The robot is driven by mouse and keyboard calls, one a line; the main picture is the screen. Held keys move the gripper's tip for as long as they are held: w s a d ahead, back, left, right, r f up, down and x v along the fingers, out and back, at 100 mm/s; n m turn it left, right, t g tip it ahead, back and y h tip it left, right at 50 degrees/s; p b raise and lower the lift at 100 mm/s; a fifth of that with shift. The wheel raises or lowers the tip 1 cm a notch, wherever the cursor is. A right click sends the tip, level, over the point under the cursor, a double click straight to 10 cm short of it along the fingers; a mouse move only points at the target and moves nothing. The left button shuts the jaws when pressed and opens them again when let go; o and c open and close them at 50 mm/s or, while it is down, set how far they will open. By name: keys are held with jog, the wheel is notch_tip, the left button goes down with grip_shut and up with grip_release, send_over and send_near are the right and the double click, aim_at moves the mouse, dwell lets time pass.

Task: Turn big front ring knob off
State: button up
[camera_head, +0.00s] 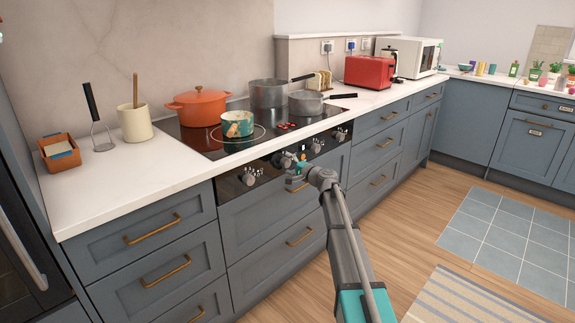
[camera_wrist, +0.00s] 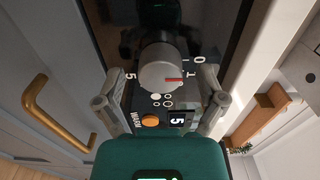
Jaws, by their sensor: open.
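A round grey knob (camera_wrist: 160,70) with a red pointer line sits on the dark control panel in the wrist view. Its pointer faces right, near the printed 1, with the 0 just above that. My gripper (camera_wrist: 162,82) is open, with one finger on each side of the knob; I cannot tell whether they touch it. In the head view my gripper (camera_head: 293,163) is at the second knob from the left (camera_head: 286,160) on the hob front. A small ring diagram, an orange warm light (camera_wrist: 150,121) and a display reading 5 (camera_wrist: 177,121) show below the knob.
Other knobs (camera_head: 249,177) line the panel on both sides. The black hob (camera_head: 195,139) above carries an orange pot (camera_head: 198,108), a teal patterned pot (camera_head: 237,124) and two grey pans. A brass drawer handle (camera_wrist: 55,120) lies left in the wrist view.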

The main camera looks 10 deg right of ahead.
jog(key=v, duration=1.1)
jog(key=shift+s+d, duration=0.15)
jog(key=shift+s, duration=0.1)
jog(key=s+a+f+n+g+h, duration=0.2)
jog(key=s+a+f+n+g, duration=0.65)
jog(key=s, duration=0.65)
jog(key=s+d+f+n+g+h, duration=0.1)
jog(key=s+f+g+h, duration=0.3)
jog(key=s, duration=0.6)
jog(key=s+f+n+g+h, duration=0.15)
jog(key=s+f+h, duration=0.4)
jog(key=s, duration=0.55)
notch_tip(320, 180, up, 29)
jog(key=p, duration=3)
jog(key=shift+w+d+r+g+y, duration=0.2)
jog(key=shift+g+y, duration=0.1)
jog(key=shift+y, duration=0.15)
